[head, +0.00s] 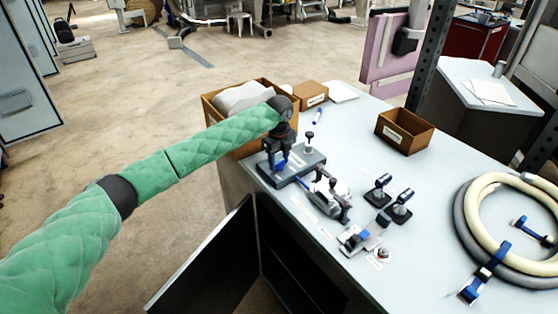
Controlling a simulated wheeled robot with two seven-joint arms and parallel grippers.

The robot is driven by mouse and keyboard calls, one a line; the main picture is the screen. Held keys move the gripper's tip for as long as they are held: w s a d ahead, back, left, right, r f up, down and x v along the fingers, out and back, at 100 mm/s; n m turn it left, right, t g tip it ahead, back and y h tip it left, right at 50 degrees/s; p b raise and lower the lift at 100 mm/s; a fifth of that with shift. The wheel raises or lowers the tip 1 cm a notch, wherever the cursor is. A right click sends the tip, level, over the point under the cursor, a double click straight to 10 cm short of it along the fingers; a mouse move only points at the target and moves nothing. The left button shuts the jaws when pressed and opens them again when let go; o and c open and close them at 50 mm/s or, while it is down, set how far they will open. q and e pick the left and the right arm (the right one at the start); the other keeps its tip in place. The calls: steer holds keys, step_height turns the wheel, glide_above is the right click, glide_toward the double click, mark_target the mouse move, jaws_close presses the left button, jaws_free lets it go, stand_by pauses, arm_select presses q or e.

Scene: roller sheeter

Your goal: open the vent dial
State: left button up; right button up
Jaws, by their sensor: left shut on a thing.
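My left gripper (278,155) reaches in from the left under the green-sleeved arm. It points down over a dark grey block (308,164) near the table's left edge. It is shut on a small blue part on top of that block, which I take to be the vent dial (281,163). The fingers partly cover the dial, so its turn angle cannot be read. A black knob on a post (309,141) stands on the same block, to the right of the gripper. My right gripper is not in view.
A cardboard box (251,153) stands behind the arm. Clamps (330,190), blue-tipped handles (380,188) and a small valve fitting (358,240) lie to the right. An open brown box (404,131) and a coiled hose (464,222) are farther right. An open cabinet door (215,265) hangs below.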

arm_select(q)
steer(key=shift+w+r, duration=0.1)
steer(key=shift+m, duration=0.6)
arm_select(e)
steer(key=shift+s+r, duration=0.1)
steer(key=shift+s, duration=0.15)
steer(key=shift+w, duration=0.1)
arm_select(q)
steer(key=o, duration=0.7)
steer(key=shift+o, duration=1.4)
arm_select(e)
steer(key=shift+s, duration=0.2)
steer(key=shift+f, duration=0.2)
